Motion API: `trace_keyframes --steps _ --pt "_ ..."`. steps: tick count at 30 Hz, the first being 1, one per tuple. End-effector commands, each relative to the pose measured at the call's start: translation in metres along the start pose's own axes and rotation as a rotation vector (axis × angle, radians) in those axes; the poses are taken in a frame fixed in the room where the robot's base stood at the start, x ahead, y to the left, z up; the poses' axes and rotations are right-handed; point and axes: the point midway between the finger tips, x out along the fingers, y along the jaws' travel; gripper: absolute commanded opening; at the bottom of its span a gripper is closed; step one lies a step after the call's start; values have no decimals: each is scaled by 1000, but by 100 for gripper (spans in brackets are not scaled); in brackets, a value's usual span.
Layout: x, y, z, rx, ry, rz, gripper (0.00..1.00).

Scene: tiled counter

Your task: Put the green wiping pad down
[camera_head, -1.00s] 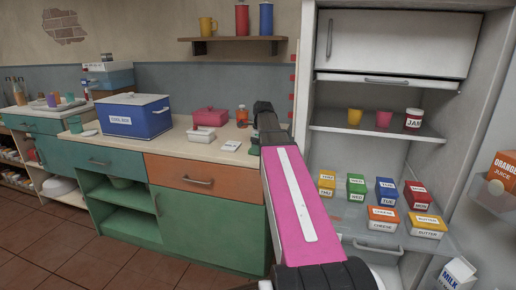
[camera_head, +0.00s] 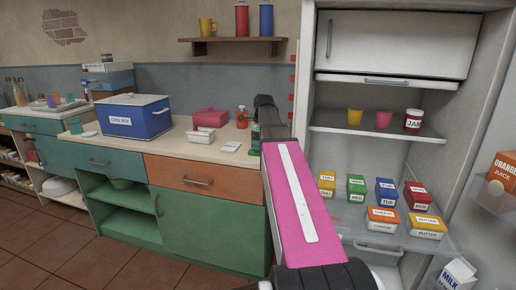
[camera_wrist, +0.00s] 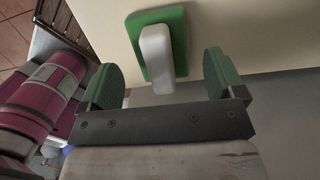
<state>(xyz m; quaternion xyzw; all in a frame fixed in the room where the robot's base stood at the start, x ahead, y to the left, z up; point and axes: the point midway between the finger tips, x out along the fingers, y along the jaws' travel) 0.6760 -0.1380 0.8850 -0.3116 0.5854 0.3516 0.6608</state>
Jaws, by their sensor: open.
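The green wiping pad (camera_wrist: 178,35) with its white grip (camera_wrist: 156,58) lies on the pale counter top in the wrist view. My gripper (camera_wrist: 165,80) is open, its two green fingers apart on either side of the pad's white grip. I see no finger touching it. In the head view the gripper (camera_head: 263,112) is at the right end of the counter, beside the fridge, and hides most of what lies there. A bit of green shows beside it, but I cannot tell whether it is pad or finger.

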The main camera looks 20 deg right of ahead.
Motion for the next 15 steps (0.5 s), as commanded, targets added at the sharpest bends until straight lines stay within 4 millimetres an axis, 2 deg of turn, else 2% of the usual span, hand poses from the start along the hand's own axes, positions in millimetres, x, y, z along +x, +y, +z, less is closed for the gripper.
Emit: trace_keyframes --steps 1,9,15 --pt "-11 -1 0 0 -1 -3 88" --pt "-58 -1 0 0 -1 -3 88" --pt "-81 -1 0 0 -1 -2 88"
